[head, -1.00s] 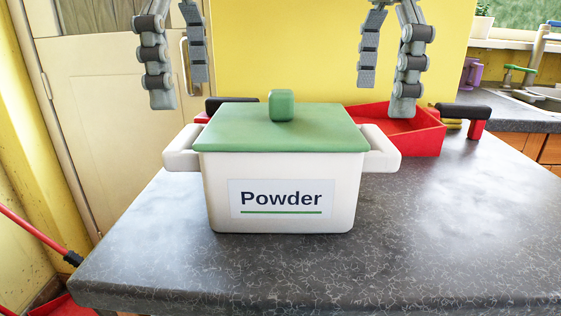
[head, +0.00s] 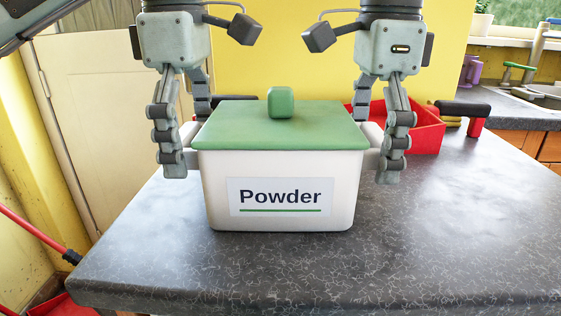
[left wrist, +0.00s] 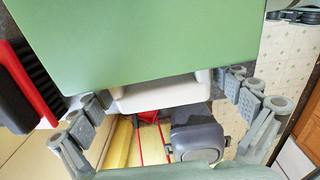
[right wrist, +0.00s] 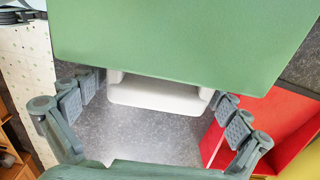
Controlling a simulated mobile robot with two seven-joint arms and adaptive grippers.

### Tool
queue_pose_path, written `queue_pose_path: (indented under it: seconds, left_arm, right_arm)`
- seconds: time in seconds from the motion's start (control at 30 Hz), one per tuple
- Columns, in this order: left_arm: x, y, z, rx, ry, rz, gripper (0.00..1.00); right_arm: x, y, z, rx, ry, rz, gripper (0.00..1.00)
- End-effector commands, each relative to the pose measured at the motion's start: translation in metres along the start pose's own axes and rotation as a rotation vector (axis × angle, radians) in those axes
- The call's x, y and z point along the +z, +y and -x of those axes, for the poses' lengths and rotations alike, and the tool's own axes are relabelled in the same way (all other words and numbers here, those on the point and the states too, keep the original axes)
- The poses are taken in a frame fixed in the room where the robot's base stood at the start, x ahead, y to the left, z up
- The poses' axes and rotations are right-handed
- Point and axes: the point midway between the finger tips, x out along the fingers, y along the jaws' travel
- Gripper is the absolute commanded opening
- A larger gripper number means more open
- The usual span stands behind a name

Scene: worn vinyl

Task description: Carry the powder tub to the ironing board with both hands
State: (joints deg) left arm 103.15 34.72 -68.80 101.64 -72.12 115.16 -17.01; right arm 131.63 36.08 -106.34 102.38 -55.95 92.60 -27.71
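The white powder tub (head: 280,164) stands upright on the dark countertop (head: 430,240), its green lid (head: 240,126) with a knob on top. My left gripper (head: 187,137) is lowered around the tub's left handle, with one finger in front and one behind. In the left wrist view, that handle (left wrist: 160,94) lies between the open fingers. My right gripper (head: 377,140) is likewise around the right handle. In the right wrist view, that handle (right wrist: 160,95) lies between spread fingers. Gaps show beside both handles. I cannot identify the ironing board in any view.
A red tray (head: 425,134) with black-topped handles sits behind the tub, close to my right gripper. The countertop is clear in front and to the right. A red pole (head: 35,237) stands off the counter's left edge. A sink counter is at the far right.

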Motion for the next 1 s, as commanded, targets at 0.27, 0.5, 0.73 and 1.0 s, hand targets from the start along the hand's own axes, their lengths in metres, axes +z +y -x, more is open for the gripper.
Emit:
queue_pose_path:
  seconds: [0.27,0.5,0.73,1.0]
  left_arm:
    - [-0.0001,0.0001,0.0001,0.0,0.0,0.0,0.67]
    - [0.0,0.0,0.0,-0.001,0.0,0.0,0.37]
    - [0.0,0.0,-0.0001,-0.001,0.0,0.0,0.25]
    - [0.0001,0.0,0.0079,0.0,-0.001,0.0,0.25]
  right_arm:
    - [0.0,-0.0001,0.0001,0.0,0.0,0.0,0.67]
    - [0.0001,-0.0002,0.0002,-0.001,0.0,0.0,0.37]
    - [0.0001,-0.0003,0.0001,-0.001,0.0,0.0,0.25]
    - [0.0004,-0.0005,0.0083,-0.003,-0.001,0.0,0.25]
